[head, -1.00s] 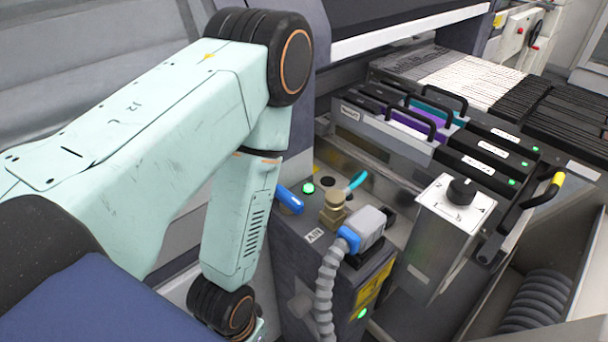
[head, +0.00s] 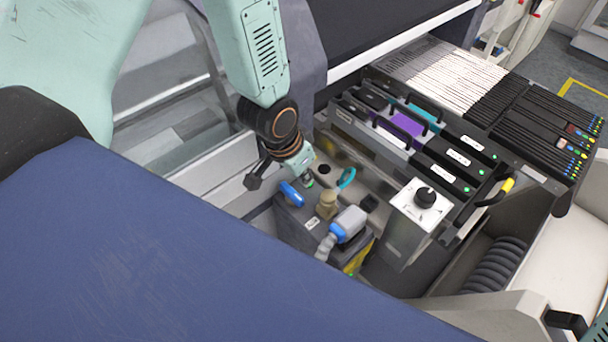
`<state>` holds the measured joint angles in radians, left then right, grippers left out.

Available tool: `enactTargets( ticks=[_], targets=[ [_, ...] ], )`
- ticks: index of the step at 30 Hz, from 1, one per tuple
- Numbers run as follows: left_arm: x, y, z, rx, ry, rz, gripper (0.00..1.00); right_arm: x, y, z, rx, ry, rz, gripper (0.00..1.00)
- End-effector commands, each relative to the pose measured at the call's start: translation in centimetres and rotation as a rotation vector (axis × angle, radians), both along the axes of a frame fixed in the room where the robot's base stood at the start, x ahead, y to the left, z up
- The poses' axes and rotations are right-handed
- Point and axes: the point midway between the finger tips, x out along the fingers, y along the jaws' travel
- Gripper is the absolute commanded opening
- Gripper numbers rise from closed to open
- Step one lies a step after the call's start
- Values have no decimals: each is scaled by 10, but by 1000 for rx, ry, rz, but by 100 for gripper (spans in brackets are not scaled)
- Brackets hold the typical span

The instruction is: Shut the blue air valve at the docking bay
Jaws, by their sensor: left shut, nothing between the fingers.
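The docking bay's dark box (head: 290,222) stands in the middle of the head view. On its left top edge is a bright blue rounded handle (head: 291,194), lying at a slant. Beside it is a brass fitting (head: 327,205) with a small label in front, and a cyan lever or loop (head: 346,178) behind it. I cannot tell how these parts join. My left gripper (head: 306,181) points down just above and behind the blue handle; its fingers are small and partly hidden, shut and empty. I cannot tell if it touches anything.
A grey connector (head: 349,222) with a ribbed hose stands in front of the brass fitting. A metal box with a black knob (head: 425,196) is to the right. Behind are feeder slots with black handles (head: 400,135). My blue body covers the lower left.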

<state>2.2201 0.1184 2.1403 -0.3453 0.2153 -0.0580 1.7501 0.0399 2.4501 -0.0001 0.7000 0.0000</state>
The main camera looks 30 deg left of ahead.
Motion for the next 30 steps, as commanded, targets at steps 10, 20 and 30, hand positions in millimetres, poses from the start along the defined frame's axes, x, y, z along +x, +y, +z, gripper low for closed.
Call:
enactTargets(
  ticks=[10,20,30],
  targets=[
    [20,4,28,16,-30,-31,0,0,0,10,0,0,0,40],
    [22,3,17,16,-28,-31,0,0,0,10,0,0,0,40],
    [39,-3,-35,16,-27,-31,0,0,0,9,0,0,0,40]
  ],
)
